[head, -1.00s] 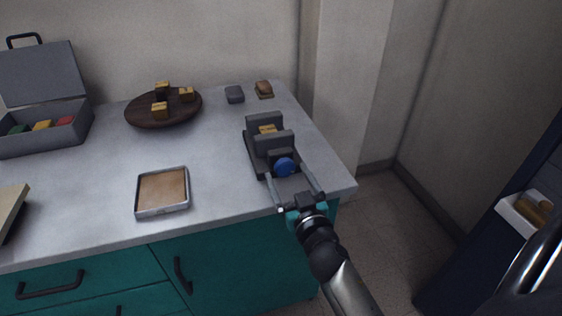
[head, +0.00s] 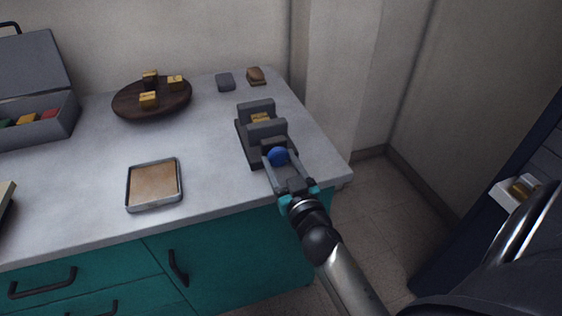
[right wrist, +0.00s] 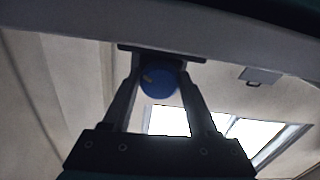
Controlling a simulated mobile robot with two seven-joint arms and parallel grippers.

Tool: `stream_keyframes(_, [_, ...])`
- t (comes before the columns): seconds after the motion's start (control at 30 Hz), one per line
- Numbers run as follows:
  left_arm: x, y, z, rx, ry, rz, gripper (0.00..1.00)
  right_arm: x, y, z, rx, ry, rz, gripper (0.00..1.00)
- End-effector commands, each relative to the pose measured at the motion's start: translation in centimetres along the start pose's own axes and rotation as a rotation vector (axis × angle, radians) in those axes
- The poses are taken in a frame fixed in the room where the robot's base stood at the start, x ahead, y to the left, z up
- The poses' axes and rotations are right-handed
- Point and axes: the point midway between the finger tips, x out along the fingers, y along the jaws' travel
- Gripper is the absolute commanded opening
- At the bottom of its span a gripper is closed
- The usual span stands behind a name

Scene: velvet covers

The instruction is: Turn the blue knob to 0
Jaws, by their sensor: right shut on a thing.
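The blue knob (head: 277,156) is on the front of a dark grey vise-like device (head: 266,131) near the right end of the counter. The device has upright grey blocks with a small yellow block (head: 260,118) between them. My right gripper (head: 279,163) is shut on the knob, one finger on each side. In the right wrist view the knob (right wrist: 159,82) sits between the fingertips, with a small yellowish mark at its upper left. I cannot read any 0 marking. My left gripper is not in view.
A metal tray with a tan pad (head: 154,185) lies left of the device. A dark round plate (head: 152,98) with yellow blocks, a grey block (head: 225,82) and a brown brush-like item (head: 256,76) are behind. An open grey case (head: 35,125) stands left.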

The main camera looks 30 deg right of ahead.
Motion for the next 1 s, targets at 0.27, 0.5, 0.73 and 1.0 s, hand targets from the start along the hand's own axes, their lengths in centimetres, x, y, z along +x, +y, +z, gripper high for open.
stream_keyframes(0.27, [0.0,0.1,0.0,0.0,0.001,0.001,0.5,0.0,0.0,0.0,0.0,0.001,-0.001,0.07])
stream_keyframes(0.5, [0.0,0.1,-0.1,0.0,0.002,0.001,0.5,0.0,0.0,0.0,-0.013,0.001,-0.001,0.04])
stream_keyframes(0.73, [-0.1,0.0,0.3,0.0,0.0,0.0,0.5,0.0,0.1,-0.1,-0.1,0.002,0.0,0.04])
stream_keyframes(1.0, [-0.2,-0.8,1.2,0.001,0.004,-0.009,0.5,0.1,0.1,-0.2,-0.316,0.002,0.001,0.04])
